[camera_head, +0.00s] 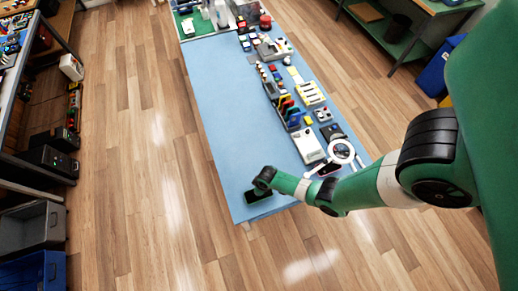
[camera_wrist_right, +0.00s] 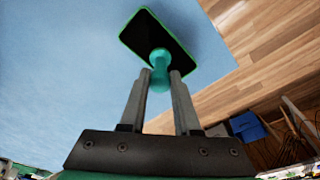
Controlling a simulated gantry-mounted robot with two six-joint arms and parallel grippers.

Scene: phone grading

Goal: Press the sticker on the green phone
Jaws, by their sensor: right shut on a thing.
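The green phone (camera_wrist_right: 172,36) lies on the blue table mat in the right wrist view, with a dark face and a bright green rim. In the head view the phone (camera_head: 256,196) is near the mat's front edge, partly under my right gripper (camera_head: 263,184). In the right wrist view my right gripper (camera_wrist_right: 161,73) is shut on a small teal knob-shaped tool (camera_wrist_right: 160,60). The tool's round end overlaps the phone's face; I cannot tell whether it touches. No sticker can be made out on the phone. My left gripper is not in view.
The blue mat (camera_head: 222,110) is clear on its left side. A ring-shaped lamp or magnifier (camera_head: 341,151) stands close to my right forearm. A rack of coloured phones (camera_head: 285,108) and several small items line the right side. The mat's edge is near the phone.

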